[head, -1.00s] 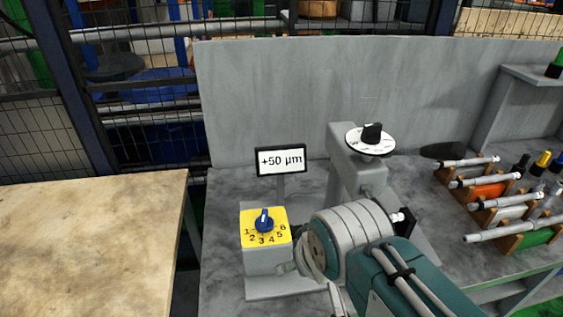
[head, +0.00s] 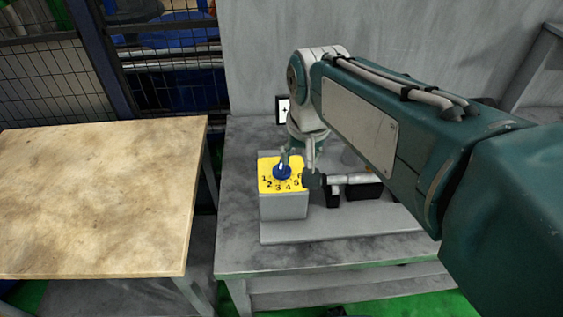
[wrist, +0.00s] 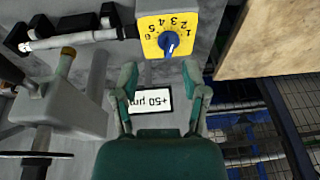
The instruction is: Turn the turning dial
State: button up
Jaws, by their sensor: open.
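The turning dial is a blue knob (head: 282,171) on a yellow numbered plate (head: 266,184) atop a grey box. In the wrist view the blue knob (wrist: 169,42) shows upside down with its white pointer, beyond my fingertips. In the head view my gripper (head: 299,156) is just above and behind the knob, partly hidden by my wrist. I cannot tell whether it touches the knob.
A grey measuring instrument (head: 352,184) lies right of the dial box on the grey bench (head: 236,240). My arm hides much of the bench's right side. A wooden table (head: 100,190) stands at left, its top clear. A grey panel rises behind.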

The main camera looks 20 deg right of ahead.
aim_at(281, 164)
jog(key=w+f+m+g, duration=0.3)
jog(key=w+f, duration=0.1)
jog(key=w, duration=0.8)
notch_tip(281, 164, down, 11)
jog(key=shift+w+a+f, duration=0.1)
jog(key=shift+a, duration=0.05)
grip_shut()
